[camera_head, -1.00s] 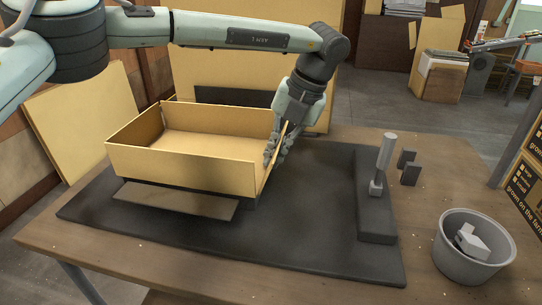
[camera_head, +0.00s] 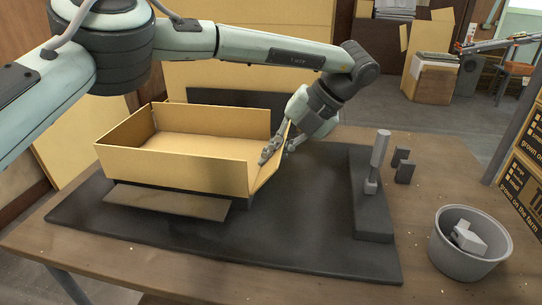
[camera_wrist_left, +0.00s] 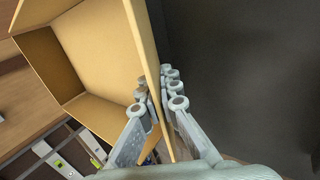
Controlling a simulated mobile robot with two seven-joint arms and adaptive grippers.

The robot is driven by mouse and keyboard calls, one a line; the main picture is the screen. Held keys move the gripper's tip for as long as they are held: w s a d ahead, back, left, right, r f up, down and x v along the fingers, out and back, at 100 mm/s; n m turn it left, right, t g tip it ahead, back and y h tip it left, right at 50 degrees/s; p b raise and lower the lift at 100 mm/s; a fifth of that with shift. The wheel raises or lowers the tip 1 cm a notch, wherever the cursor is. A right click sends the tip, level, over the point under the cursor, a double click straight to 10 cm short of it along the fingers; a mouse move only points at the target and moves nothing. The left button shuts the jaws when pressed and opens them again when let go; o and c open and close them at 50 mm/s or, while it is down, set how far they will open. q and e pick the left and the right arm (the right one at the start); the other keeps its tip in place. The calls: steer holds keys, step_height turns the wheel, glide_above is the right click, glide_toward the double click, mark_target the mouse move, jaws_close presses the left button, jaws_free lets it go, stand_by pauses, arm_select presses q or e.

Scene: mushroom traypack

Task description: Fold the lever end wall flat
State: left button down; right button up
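The open cardboard tray (camera_head: 180,168) sits on the low dark fixture on the mat. Its lever-side end wall (camera_head: 266,175) is at the right and leans outward from upright. My left gripper (camera_head: 276,147) is at this wall's upper edge. In the left wrist view, the end wall (camera_wrist_left: 146,40) runs between the two close-set fingers of that gripper (camera_wrist_left: 158,92), one finger on each side, and they look shut on it. The grey upright lever (camera_head: 379,150) stands on a dark block at the right, apart from the tray. My right gripper is not in view.
The dark mat (camera_head: 270,250) is clear between tray and lever block (camera_head: 365,222). Two small dark blocks (camera_head: 404,172) stand beside it. A grey bucket (camera_head: 462,262) holding pale pieces stands at the right. A brown flat strip (camera_head: 168,202) lies before the tray.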

arm_select(q)
steer(key=c, duration=1.8)
jaws_free()
steer(key=shift+o, duration=0.2)
steer(key=v, duration=1.2)
